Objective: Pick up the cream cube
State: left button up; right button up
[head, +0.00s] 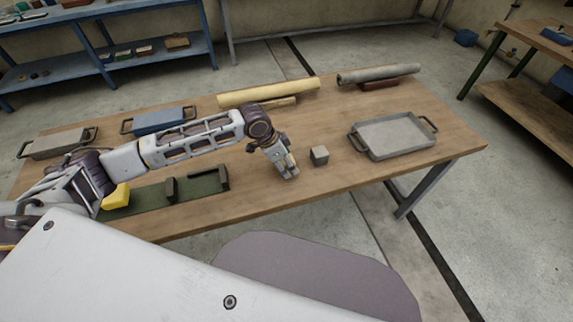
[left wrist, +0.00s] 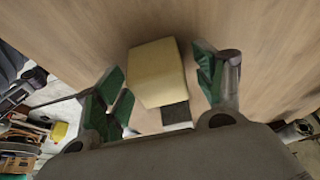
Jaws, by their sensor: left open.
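A small cream cube (head: 319,156), greyish in the head view, sits on the wooden table just right of my left gripper (head: 287,169). My left gripper points down toward the table near its front edge, a short gap from the cube. In the left wrist view a cream block (left wrist: 157,72), which looks like the same cube, lies ahead between the two green-padded fingers of my open left gripper (left wrist: 165,88). Gaps show on both sides of it. A small dark patch lies below it; I cannot tell what it is. My right gripper is not in view.
A grey tray (head: 392,137) stands right of the cube. A cream roll (head: 268,92) and a grey roll (head: 378,74) lie at the back. A blue tray (head: 158,121), a green board (head: 196,198) and a yellow block (head: 116,197) are at left. Bare wood surrounds the cube.

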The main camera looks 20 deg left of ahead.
pick_arm(q)
jog(key=shift+f, duration=0.1)
dwell(0.4)
jog(key=shift+d, duration=0.1)
jog(key=c, duration=1.2)
